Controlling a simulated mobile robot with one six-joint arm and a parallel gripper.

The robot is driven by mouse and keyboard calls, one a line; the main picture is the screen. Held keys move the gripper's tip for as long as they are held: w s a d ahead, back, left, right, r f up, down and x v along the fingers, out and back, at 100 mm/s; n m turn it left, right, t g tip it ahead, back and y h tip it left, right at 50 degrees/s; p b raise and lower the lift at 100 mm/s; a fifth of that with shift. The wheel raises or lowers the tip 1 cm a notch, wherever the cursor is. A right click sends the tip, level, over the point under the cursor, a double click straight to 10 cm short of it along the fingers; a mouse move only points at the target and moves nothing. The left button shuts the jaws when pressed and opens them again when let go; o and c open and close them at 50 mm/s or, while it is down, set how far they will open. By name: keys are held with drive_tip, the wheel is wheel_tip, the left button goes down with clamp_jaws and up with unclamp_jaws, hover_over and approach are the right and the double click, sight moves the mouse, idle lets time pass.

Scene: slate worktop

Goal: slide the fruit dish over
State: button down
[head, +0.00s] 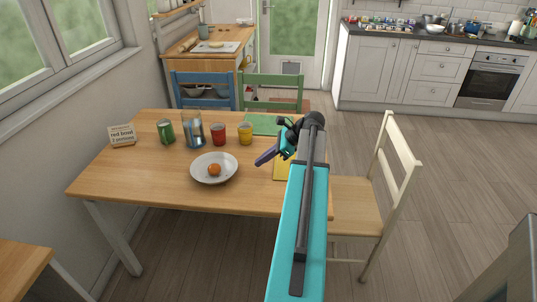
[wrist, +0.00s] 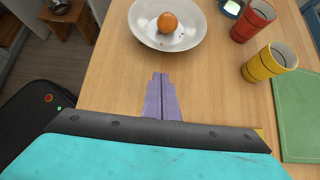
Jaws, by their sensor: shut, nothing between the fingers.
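The fruit dish (head: 228,175) is a white round dish on the wooden table, left of my gripper in the head view. An orange fruit (head: 214,170) lies in it, with a few small crumbs beside the fruit. In the wrist view the dish (wrist: 193,45) is at the top, with the orange (wrist: 167,22) in it. My gripper (head: 259,163) has purple fingers and is to the right of the dish. In the wrist view its fingers (wrist: 160,76) are together and empty, pointing at the dish's near rim, with a small gap seen between.
Behind the dish stand a green can (head: 166,131), a glass pitcher (head: 193,130), a red cup (head: 218,134) and a yellow cup (head: 245,134). A small sign (head: 122,135) stands at the left. A green mat (head: 262,124) lies at the back. The table front left is clear.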

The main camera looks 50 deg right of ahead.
drive_tip(key=x, duration=0.4)
drive_tip(key=w, duration=0.1)
drive_tip(key=w+a, duration=0.1)
drive_tip(key=shift+w+a+p, duration=0.3)
drive_tip(key=shift+p, duration=0.1)
drive_tip(key=shift+w+a+f, duration=0.1)
drive_tip(key=shift+w+a, duration=0.2)
drive_tip(key=shift+w, duration=0.2)
drive_tip(key=shift+d, duration=0.1)
